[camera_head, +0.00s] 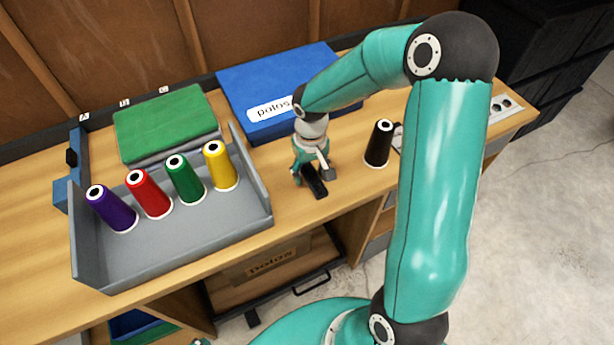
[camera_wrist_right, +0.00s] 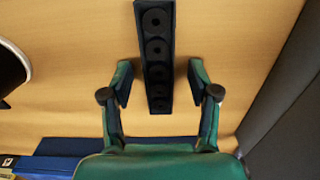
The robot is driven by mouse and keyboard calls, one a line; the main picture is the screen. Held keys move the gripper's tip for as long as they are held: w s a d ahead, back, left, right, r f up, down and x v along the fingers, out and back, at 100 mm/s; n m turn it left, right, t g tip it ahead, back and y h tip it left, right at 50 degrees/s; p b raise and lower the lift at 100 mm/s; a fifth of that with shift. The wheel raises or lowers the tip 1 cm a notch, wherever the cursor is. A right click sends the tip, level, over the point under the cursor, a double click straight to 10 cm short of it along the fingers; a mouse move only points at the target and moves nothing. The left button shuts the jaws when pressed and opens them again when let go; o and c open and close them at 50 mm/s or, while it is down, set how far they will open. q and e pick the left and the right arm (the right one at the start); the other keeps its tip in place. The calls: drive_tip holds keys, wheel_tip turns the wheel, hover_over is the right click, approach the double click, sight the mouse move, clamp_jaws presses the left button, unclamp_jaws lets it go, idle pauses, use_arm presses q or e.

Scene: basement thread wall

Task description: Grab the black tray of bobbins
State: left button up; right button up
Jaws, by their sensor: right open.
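The black tray of bobbins (camera_head: 316,188) is a narrow dark strip on the wooden bench, partly hidden by my right gripper (camera_head: 312,174) in the head view. In the right wrist view the tray (camera_wrist_right: 173,30) is long and narrow, with several round black bobbins in a row. My right gripper (camera_wrist_right: 159,92) is open there, with one finger on each side of the tray's near end. Clear gaps show between both fingers and the tray. Whether the fingertips touch the bench is hard to tell.
A grey open tray (camera_head: 190,245) with purple, red, green and yellow thread cones stands to the left. A black cone (camera_head: 379,145) stands close on the right. Behind are a blue box (camera_head: 285,75) and a green-topped box (camera_head: 165,125). The bench's front edge is near.

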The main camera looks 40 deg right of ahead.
drive_tip(key=c, duration=1)
drive_tip(key=shift+r, duration=0.1)
